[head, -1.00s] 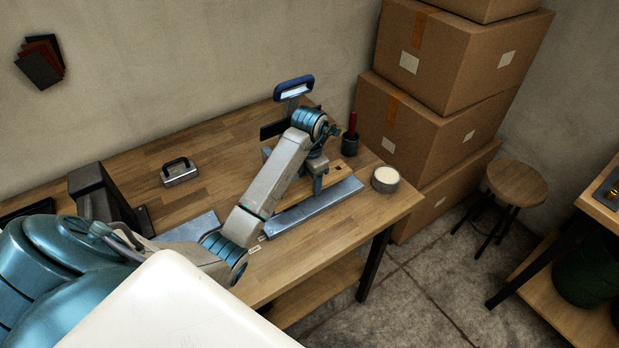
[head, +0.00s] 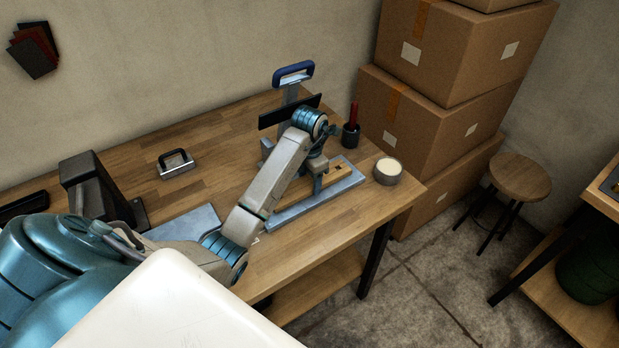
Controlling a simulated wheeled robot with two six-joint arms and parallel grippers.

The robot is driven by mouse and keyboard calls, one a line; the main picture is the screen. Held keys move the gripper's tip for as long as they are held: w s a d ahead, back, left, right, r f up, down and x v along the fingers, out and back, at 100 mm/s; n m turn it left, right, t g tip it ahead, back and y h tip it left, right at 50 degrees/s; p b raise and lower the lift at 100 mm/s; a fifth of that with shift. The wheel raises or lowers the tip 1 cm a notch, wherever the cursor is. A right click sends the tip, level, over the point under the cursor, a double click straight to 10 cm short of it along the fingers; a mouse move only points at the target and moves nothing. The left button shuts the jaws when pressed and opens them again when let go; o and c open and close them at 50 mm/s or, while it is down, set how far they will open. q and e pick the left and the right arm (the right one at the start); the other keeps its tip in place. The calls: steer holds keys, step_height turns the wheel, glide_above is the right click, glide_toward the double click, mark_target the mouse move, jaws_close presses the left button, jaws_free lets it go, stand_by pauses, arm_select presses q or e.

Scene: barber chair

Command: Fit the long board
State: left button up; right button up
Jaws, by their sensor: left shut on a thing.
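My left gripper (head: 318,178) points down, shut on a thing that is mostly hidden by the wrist. Below it a long grey metal strip (head: 300,214) lies along the right part of the bench. Beside its far side is a wood-coloured strip (head: 338,171) with small dark marks, with a grey edge beyond it. I cannot tell which of these is the long board, or whether they touch. Behind the wrist stands an upright piece with a blue handle (head: 293,74) and a dark plate (head: 288,111). My right gripper is out of view.
On the wooden bench (head: 222,148) stand a round tin (head: 387,172), a dark cup with a red-handled tool (head: 351,132) and a small handled metal block (head: 177,163). A dark machine (head: 92,188) and a grey plate (head: 185,222) are at left. Cartons (head: 425,128) stack behind.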

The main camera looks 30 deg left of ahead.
arm_select(q)
steer(key=o, duration=1.1)
steer(key=shift+o, duration=0.3)
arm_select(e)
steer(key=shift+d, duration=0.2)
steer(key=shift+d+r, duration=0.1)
arm_select(q)
steer(key=shift+r+p, duration=0.4)
steer(key=shift+r, duration=0.25)
step_height(320, 180, up, 10)
steer(key=p, duration=0.9)
steer(key=shift+f, duration=0.15)
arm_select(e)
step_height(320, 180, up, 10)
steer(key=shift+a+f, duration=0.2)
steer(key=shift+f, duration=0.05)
arm_select(q)
steer(key=shift+f, duration=0.1)
